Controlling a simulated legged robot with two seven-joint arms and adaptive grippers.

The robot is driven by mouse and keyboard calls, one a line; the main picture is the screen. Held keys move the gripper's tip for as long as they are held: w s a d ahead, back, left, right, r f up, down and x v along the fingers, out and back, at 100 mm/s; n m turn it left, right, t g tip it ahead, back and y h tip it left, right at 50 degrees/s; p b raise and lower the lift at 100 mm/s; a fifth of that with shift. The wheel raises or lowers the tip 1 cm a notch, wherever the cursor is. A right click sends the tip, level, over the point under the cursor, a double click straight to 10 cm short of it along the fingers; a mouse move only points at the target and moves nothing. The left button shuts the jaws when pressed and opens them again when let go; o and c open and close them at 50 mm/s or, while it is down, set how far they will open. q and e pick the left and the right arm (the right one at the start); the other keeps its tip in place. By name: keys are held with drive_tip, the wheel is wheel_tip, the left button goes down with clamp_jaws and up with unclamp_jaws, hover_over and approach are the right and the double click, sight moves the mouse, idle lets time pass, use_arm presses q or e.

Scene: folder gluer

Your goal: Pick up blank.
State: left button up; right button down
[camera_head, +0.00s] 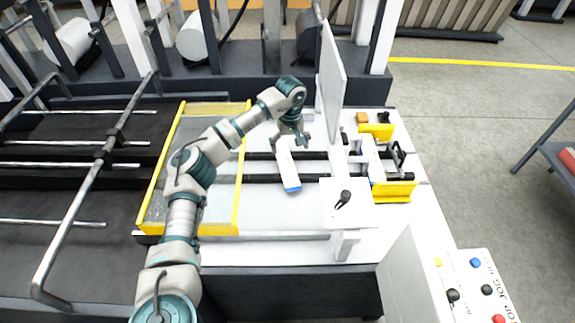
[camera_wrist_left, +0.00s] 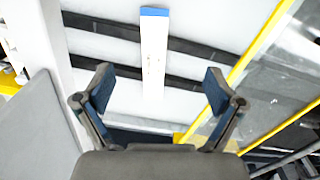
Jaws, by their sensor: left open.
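The blank (camera_head: 288,168) is a narrow white strip with a blue end. It lies on the white machine bed, across two dark rails. My left gripper (camera_head: 292,140) is over the far end of the blank in the head view, and its fingers partly cover that end. In the left wrist view the blank (camera_wrist_left: 154,55) runs away from the gripper, blue end farthest. The open left fingers (camera_wrist_left: 160,90) stand wide apart on either side of its line, with nothing between them touching either pad. My right gripper is not in view.
A yellow-framed clear cover (camera_head: 240,190) stands left of the blank. An upright grey panel (camera_head: 331,80) is close on the right of the gripper. A white plate with a black knob (camera_head: 345,200) and yellow brackets (camera_head: 393,190) lie to the right. A button panel (camera_head: 470,285) is at lower right.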

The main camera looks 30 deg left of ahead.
use_arm(q)
wheel_tip(320, 180, down, 4)
drive_tip(key=w+b, duration=0.1)
hover_over(293, 188)
drive_tip(key=f, duration=0.9)
drive_tip(key=shift+w+a+f, duration=0.15)
drive_tip(key=shift+a+f, duration=0.05)
drive_tip(key=shift+f, duration=0.85)
drive_tip(key=f, duration=0.2)
drive_tip(key=f+p, duration=0.1)
drive_tip(key=shift+d+f, duration=0.2)
drive_tip(key=shift+f, duration=0.5)
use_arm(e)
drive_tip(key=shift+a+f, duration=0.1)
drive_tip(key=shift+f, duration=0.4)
use_arm(q)
drive_tip(key=shift+f, duration=0.1)
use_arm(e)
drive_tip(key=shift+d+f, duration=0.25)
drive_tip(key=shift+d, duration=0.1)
